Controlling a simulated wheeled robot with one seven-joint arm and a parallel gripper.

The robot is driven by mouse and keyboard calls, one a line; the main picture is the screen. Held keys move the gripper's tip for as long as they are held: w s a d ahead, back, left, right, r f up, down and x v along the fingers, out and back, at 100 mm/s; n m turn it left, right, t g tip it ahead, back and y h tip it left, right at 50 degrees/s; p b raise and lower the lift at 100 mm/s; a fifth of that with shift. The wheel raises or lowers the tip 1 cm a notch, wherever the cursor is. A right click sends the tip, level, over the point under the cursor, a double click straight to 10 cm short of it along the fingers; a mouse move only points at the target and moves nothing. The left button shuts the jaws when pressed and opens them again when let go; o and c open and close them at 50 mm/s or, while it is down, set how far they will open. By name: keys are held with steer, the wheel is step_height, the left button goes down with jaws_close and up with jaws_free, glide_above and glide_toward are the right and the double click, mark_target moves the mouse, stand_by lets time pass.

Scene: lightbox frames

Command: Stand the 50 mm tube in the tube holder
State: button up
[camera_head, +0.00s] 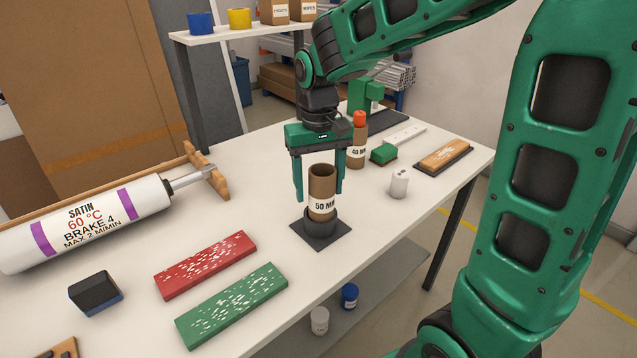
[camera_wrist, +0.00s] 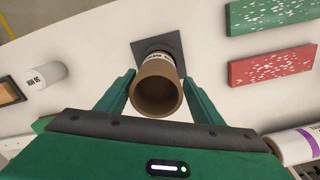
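The brown 50 mm tube (camera_head: 322,184) stands upright with its lower end inside the round collar of the black tube holder (camera_head: 322,236). Its open top faces up, and its label shows at the front. In the wrist view, the tube (camera_wrist: 157,92) points its open mouth at the camera, with the holder's square plate (camera_wrist: 175,40) behind it. My gripper (camera_head: 318,196) is above the holder with its fingers spread on either side of the tube. A gap shows beside the left finger in the head view; contact at the right finger is hard to tell.
A brown tube with an orange cap (camera_head: 358,140), a white cylinder (camera_head: 399,183) and a green block (camera_head: 384,154) stand behind and right. Red (camera_head: 206,265) and green (camera_head: 232,306) speckled boards lie front left. A large white cartridge (camera_head: 90,222) lies at left.

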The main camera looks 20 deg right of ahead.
steer(key=shift+s+d+r, duration=0.1)
steer(key=shift+s+r, duration=0.2)
steer(key=shift+r, duration=0.05)
steer(key=shift+w, duration=0.1)
step_height(320, 180, up, 12)
stand_by(0.4)
steer(key=s+d+f+m, duration=0.2)
steer(key=s+d+f, duration=0.2)
steer(key=s, duration=0.4)
steer(key=s+d+f+m, duration=0.1)
steer(key=s+d+f, duration=0.3)
steer(key=s+d, duration=0.3)
steer(key=s+d+f+m, duration=0.2)
steer(key=s+d+f, duration=0.3)
steer(key=s, duration=0.3)
steer(key=shift+s+d+m, duration=0.3)
steer(key=shift+d, duration=0.3)
steer(key=shift+w+f, duration=0.25)
steer(key=shift+w, duration=0.4)
